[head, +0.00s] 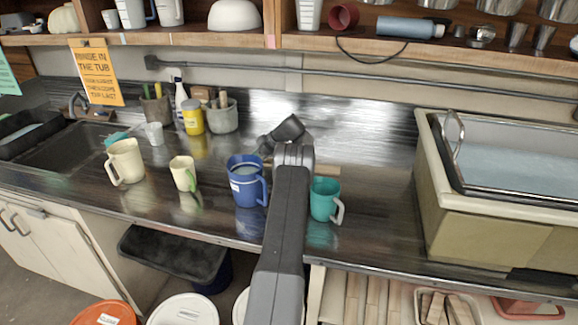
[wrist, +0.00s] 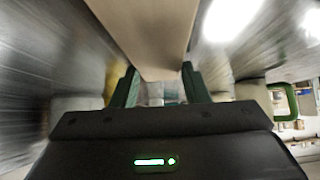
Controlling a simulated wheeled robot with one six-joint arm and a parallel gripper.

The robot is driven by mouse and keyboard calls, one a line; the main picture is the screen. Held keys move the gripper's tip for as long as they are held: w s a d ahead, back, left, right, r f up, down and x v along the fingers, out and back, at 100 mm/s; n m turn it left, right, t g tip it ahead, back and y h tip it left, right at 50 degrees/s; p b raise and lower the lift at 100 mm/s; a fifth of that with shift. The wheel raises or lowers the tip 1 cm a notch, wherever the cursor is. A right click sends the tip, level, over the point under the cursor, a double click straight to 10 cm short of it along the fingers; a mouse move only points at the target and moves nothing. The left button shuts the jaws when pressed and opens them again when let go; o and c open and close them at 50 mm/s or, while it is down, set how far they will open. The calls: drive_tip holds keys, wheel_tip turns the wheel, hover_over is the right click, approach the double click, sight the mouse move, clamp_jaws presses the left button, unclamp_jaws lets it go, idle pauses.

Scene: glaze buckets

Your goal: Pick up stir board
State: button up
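A plain tan board (wrist: 150,30), which I take to be the stir board, runs down from the top edge of the wrist view and narrows to an end between my fingers. In the head view only a small tan strip (head: 327,170) shows on the counter beside my wrist; it may be the same board. My gripper (wrist: 162,88) has its two dark green fingers apart, one on each side of the board's end. I cannot tell whether they press on it. In the head view my arm hides most of the gripper.
A blue pitcher (head: 247,182) stands close left of my arm and a teal mug (head: 324,200) close right. Cream mugs (head: 125,161) stand farther left. A large basin (head: 500,180) fills the right end. The metal counter (head: 375,150) behind the teal mug is bare.

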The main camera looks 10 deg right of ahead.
drive_tip(key=c, duration=0.4)
drive_tip(key=shift+r, duration=0.1)
